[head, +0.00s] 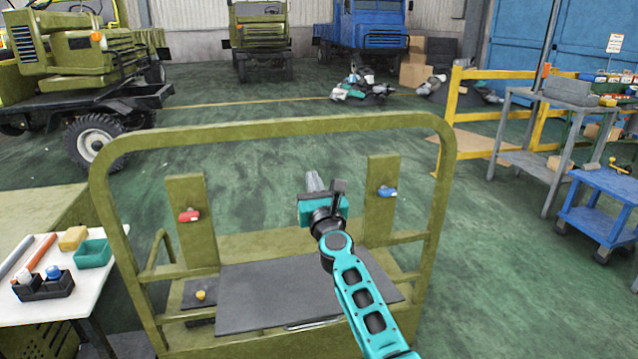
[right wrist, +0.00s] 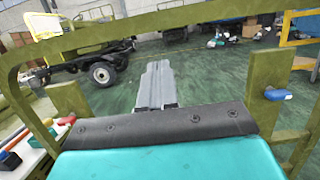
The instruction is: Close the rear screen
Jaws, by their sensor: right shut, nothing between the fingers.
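An olive tubular frame (head: 280,127) stands upright in front of me, with two olive posts inside it. The left post (head: 186,238) carries a red latch (head: 189,215) and the right post (head: 380,228) a blue latch (head: 387,191). A dark grey panel (head: 262,297) lies about flat low inside the frame; it looks like the rear screen, though I cannot be sure. My right gripper (head: 313,182) is shut and empty, raised between the posts, above the panel. Its closed fingers show in the right wrist view (right wrist: 155,85). My right arm hides part of the panel. My left gripper is out of view.
A white table (head: 85,306) with a teal bin (head: 92,253) stands at left. A grey bench (head: 520,160) and blue cart (head: 598,222) stand at right by a yellow rail (head: 453,105). A yellow knob (head: 201,295) sits left of the panel.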

